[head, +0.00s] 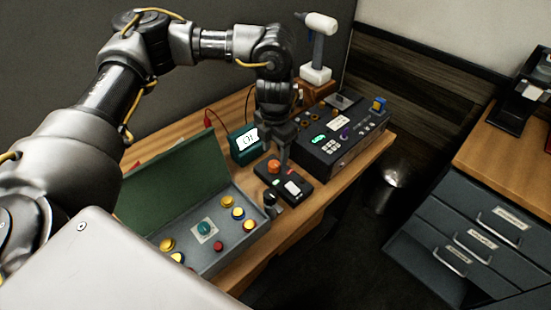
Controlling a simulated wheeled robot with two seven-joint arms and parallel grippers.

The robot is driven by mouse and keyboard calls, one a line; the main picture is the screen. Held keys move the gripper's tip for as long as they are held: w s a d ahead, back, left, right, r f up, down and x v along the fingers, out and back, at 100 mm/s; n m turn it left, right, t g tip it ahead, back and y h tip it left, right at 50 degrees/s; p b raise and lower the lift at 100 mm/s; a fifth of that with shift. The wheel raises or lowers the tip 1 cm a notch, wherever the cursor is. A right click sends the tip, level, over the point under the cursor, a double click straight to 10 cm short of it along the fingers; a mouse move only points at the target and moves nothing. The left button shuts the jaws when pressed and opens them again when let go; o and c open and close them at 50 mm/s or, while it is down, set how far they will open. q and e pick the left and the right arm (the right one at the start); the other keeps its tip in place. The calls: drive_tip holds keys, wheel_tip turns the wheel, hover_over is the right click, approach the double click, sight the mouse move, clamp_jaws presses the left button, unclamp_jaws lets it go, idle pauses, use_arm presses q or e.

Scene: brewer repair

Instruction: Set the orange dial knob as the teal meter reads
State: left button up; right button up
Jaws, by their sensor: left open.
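The teal meter (246,146) stands just behind and left of that box, with a lit white display whose characters are too small to read surely. My left gripper (284,162) points down over the black box, just right of the orange knob. It is open, and its fingers partly overlap the box; I cannot tell whether they touch it. My right gripper is not in view.
A grey box with an open green lid (172,184) and coloured buttons stands at front left. A dark control unit (345,138) is to the right. A white-headed hammer-like tool (318,48) stands behind. A grey drawer cabinet (480,235) is at far right.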

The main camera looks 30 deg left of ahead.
sight(274, 164)
use_arm(q)
drive_tip(key=f, duration=0.3)
drive_tip(key=shift+s+f, duration=0.3)
drive_tip(key=shift+s, duration=0.1)
drive_tip(key=shift+f, duration=0.25)
drive_tip(key=shift+w+f, duration=0.2)
drive_tip(key=shift+f, duration=0.15)
drive_tip(key=shift+s, duration=0.1)
drive_tip(key=shift+c, duration=0.8)
drive_tip(key=c, duration=0.8)
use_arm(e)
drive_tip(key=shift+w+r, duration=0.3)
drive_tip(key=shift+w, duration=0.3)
